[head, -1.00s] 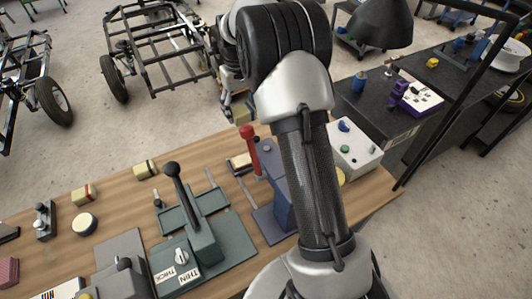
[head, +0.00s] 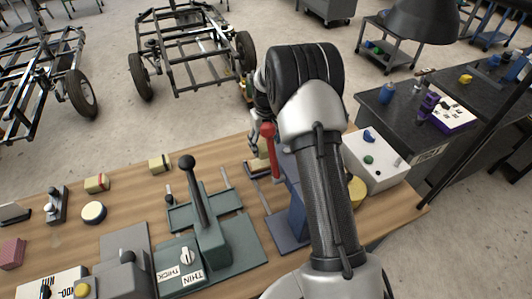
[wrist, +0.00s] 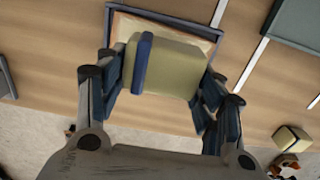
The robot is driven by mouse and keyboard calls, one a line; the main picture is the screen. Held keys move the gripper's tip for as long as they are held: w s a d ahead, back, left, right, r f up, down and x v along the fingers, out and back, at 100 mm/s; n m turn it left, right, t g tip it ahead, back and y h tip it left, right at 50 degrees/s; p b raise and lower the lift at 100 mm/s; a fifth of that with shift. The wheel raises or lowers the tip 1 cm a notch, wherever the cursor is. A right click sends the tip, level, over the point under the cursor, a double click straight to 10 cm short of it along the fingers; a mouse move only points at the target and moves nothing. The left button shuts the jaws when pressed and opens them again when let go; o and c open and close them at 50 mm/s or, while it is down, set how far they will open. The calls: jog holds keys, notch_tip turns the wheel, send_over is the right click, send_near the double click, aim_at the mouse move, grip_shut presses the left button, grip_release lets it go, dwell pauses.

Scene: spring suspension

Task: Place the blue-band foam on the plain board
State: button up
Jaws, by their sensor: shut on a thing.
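The blue-band foam (wrist: 175,68) is a cream block with a dark blue band across its left part in the wrist view. My gripper (wrist: 158,85) is shut on it, one finger at each side. In the head view my gripper (head: 260,112) is partly hidden by my arm and a red-handled lever. The board (head: 259,166) lies beside that lever, partly covered.
The red lever (head: 268,130) stands close to my gripper. A green press (head: 212,240) with a black-knobbed lever is to its left. Foam blocks with a dark band (head: 160,163) and red band (head: 97,183) lie left. A white button box (head: 376,163) stands right.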

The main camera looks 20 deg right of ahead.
aim_at(266, 152)
jog(key=shift+f+b, duration=0.4)
jog(key=shift+f, duration=1.4)
jog(key=shift+f, duration=0.15)
jog(key=o, duration=0.9)
